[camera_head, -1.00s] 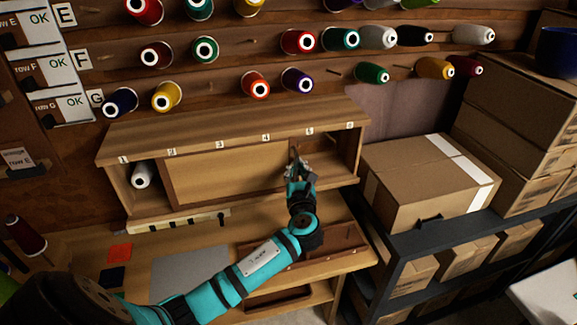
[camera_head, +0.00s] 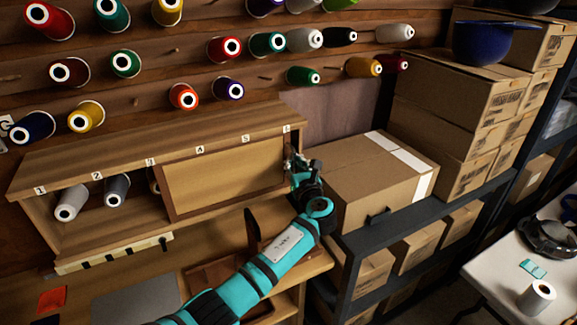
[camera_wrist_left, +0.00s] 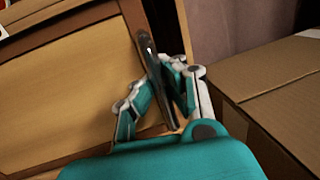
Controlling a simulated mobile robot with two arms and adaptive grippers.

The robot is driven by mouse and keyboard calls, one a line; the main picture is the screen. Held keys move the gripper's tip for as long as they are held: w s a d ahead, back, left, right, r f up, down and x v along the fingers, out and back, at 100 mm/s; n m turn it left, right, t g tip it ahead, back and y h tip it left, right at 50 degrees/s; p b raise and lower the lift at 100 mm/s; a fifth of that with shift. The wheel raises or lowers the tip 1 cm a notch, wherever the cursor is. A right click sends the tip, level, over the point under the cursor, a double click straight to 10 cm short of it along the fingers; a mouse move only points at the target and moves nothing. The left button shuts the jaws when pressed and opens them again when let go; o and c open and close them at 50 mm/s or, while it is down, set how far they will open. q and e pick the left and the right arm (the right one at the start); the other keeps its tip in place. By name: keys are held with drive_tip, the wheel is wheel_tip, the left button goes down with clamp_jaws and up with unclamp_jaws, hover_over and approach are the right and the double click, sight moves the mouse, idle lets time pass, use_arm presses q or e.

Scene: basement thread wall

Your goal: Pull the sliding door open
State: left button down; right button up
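The sliding door (camera_head: 222,180) is a tan panel with a dark frame in the numbered wooden cabinet (camera_head: 165,150). It covers the right part, below about labels 4 to 6, and the left part stands open. My left gripper (camera_head: 301,168) is at the door's right edge. In the left wrist view, the fingers (camera_wrist_left: 165,78) lie on both sides of the dark upright handle (camera_wrist_left: 150,60) and appear closed on it. The door panel (camera_wrist_left: 75,85) fills the left of that view. My right gripper is not in view.
A cardboard box (camera_head: 365,180) on a dark shelf is close to the gripper's right. Thread spools hang on pegs above.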

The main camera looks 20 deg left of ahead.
use_arm(q)
drive_tip(key=c, duration=1.4)
unclamp_jaws()
drive_tip(key=shift+d, duration=0.4)
drive_tip(key=shift+o, duration=0.3)
drive_tip(key=shift+a, duration=0.2)
drive_tip(key=v, duration=1.2)
drive_tip(key=shift+f, duration=0.15)
